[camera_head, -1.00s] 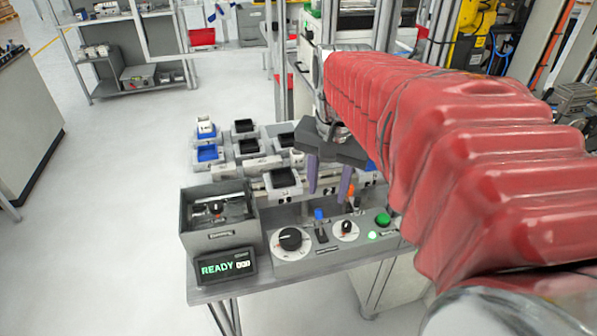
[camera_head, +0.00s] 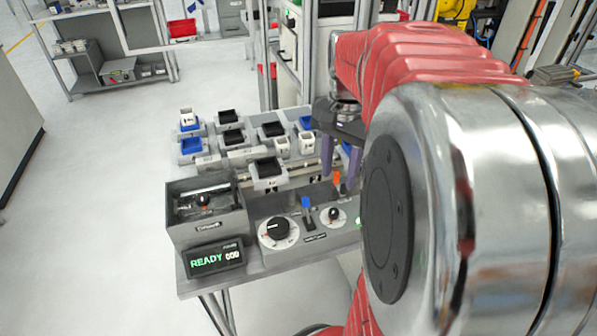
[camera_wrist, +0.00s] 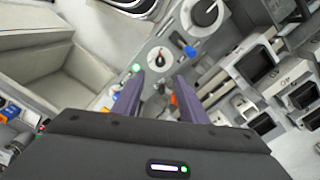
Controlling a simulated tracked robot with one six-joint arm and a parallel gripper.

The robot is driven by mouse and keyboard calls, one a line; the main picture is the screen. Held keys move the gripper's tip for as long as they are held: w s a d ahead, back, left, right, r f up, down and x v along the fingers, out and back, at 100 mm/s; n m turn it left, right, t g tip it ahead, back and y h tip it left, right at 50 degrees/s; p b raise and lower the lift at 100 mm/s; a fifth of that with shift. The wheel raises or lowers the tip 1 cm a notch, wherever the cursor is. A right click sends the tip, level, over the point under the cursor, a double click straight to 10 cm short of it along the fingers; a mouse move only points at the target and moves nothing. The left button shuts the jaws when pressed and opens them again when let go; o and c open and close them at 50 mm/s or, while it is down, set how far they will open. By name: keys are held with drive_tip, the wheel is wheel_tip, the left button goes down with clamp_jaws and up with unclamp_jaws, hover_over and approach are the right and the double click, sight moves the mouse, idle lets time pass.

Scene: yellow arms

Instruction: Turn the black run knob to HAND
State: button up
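The grey control panel (camera_head: 262,252) carries a large black knob (camera_head: 278,230) on a white dial and a smaller black knob (camera_head: 333,215) on a white dial. I cannot read the dial marks or tell which knob is the run knob. A blue-tipped lever (camera_head: 306,205) stands between them. In the wrist view the large knob (camera_wrist: 206,11) is at the top right, and the small knob (camera_wrist: 158,59) lies ahead of my fingers. My gripper (camera_head: 341,158) is open and empty, fingers pointing down, above and behind the panel. The wrist view shows both fingers (camera_wrist: 158,79) apart.
An orange-tipped lever (camera_head: 337,179) stands close below my fingers. A grey box (camera_head: 205,233) and a READY display (camera_head: 213,258) are on the left. Blocks and small trays (camera_head: 265,170) fill the bench behind. The wrist view shows a green button (camera_wrist: 136,67) and an empty grey bin (camera_wrist: 35,70).

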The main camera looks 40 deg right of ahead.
sight(335, 211)
wheel_tip(335, 211, down, 12)
idle(0.6)
drive_tip(key=shift+c, duration=0.6)
clamp_jaws()
drive_tip(key=shift+d, duration=0.1)
